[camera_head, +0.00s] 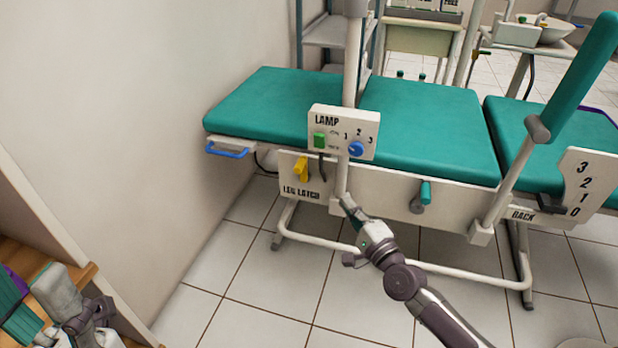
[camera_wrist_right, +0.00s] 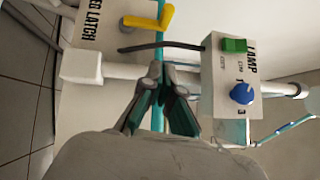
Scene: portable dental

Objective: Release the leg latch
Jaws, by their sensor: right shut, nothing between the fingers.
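The leg latch is a yellow lever (camera_head: 301,169) on a white panel marked LEG LATCH (camera_head: 303,190), under the left part of the teal couch. In the right wrist view the yellow lever (camera_wrist_right: 152,21) shows at the top, bent like an L. My right gripper (camera_head: 347,203) is shut and empty, right of and below the lever, in front of the white post. In the wrist view its fingertips (camera_wrist_right: 165,72) are together, apart from the lever. My left gripper (camera_head: 48,305) is at the bottom left, partly cut off; its opening is unclear.
The lamp box (camera_head: 343,133), with a green switch and blue knob, stands above and right of the lever. A dark cable (camera_wrist_right: 150,46) hangs near the lever. A blue handle (camera_head: 227,151) is at left, a teal-gripped crank (camera_head: 425,192) at right.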

